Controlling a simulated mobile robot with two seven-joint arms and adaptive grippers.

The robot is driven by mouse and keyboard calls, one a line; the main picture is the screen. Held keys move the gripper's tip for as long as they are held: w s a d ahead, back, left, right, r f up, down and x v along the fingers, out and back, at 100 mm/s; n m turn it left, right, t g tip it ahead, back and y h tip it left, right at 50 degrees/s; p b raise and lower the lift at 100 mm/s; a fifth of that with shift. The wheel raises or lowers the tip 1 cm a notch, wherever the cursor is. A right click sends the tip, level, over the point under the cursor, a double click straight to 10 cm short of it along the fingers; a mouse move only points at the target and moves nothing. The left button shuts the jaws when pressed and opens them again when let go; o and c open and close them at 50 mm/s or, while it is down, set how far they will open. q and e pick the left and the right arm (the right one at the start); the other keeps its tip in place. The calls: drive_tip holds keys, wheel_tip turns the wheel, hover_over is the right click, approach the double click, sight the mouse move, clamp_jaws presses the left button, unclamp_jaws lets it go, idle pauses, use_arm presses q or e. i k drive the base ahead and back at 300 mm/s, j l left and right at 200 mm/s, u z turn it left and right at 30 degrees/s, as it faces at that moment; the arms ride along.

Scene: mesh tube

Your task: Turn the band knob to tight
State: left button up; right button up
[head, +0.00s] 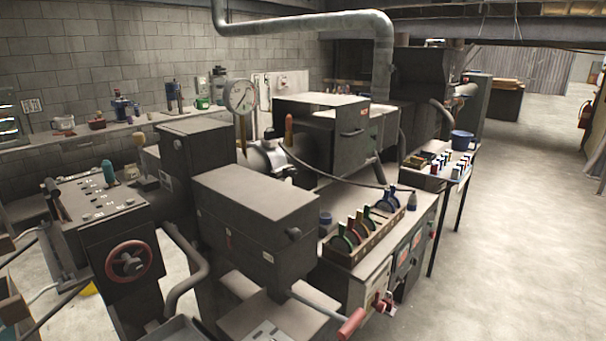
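Neither of my grippers is in view. No part is clearly marked as the band knob, and I cannot tell which control it is. A small dark knob (293,234) sits on the side of a grey machine box (255,190) in the middle foreground. A red handwheel (129,261) is on the front of a dark control cabinet (105,210) at the left. The cabinet's sloped top has several small controls, too small to read. No tight marking is legible.
A lever with a red grip (350,325) juts out at the bottom. A bench (405,235) carries a wooden rack (362,230) of coloured discs. A side table (440,172) holds small bottles and a blue pot (461,140). A round gauge (241,96) stands behind. Open floor (525,240) lies right.

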sight(293, 172)
drive_tip(key=i+l+u, duration=0.1)
drive_tip(key=l, duration=0.25)
drive_tip(key=i+l, duration=0.2)
drive_tip(key=l, duration=0.2)
drive_tip(key=i+l+u, duration=0.15)
drive_tip(key=l, duration=0.2)
drive_tip(key=i+l, duration=0.1)
drive_tip(key=l, duration=0.3)
drive_tip(key=i+l+u, duration=0.15)
drive_tip(key=l, duration=0.25)
